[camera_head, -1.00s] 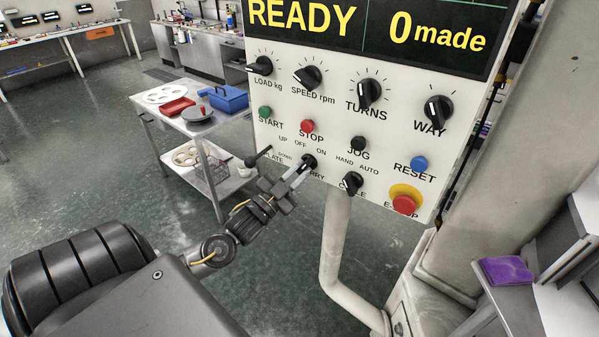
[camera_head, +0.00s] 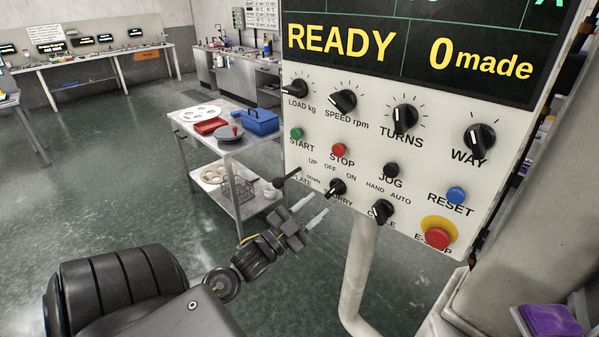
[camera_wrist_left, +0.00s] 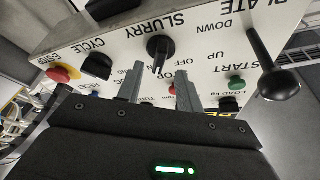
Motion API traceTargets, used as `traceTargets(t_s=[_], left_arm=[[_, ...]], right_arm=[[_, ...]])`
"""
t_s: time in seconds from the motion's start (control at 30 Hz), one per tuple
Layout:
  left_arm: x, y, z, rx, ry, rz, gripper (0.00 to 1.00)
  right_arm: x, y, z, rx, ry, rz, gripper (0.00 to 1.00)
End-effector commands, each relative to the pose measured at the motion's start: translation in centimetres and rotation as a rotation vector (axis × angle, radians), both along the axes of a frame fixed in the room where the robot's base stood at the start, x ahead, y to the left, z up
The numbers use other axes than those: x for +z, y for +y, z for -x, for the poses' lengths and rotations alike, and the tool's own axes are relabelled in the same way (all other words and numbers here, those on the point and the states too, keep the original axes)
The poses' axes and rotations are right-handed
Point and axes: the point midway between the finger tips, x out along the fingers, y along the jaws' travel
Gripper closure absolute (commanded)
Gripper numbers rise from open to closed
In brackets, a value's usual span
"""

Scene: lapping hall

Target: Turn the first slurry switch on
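The slurry switch (camera_head: 336,188) is a black rotary knob low on the white control panel (camera_head: 300,163), between the plate lever (camera_head: 287,179) and the cycle knob (camera_head: 381,211). My right gripper is out of view.
The display reads READY and 0 made. The red emergency stop (camera_head: 438,238) sits at the panel's lower right. A pale post (camera_head: 361,270) stands below the panel. A trolley (camera_head: 236,150) with a blue box (camera_head: 262,122) stands behind it. Open floor lies left.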

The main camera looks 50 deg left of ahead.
Motion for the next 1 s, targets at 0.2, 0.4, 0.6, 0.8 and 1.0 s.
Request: traceTargets(t_s=[0.2, 0.4, 0.6, 0.8, 1.0], left_arm=[[-1.6, 0.3, 3.7, 0.001, 0.001, 0.0, 0.64], [-1.9, 0.5, 5.3, 0.0, -0.001, -0.001, 0.64], [-1.9, 0.5, 5.6, 0.001, -0.001, -0.001, 0.64], [-1.9, 0.5, 5.6, 0.001, -0.001, -0.001, 0.64], [-1.9, 0.5, 5.6, 0.001, -0.001, -0.001, 0.64]], right_arm=[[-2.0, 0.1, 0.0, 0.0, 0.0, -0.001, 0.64], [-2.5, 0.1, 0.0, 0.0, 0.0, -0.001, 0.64], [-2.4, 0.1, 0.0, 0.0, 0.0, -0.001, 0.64], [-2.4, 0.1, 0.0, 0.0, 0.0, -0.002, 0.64], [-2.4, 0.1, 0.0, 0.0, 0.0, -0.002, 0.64]])
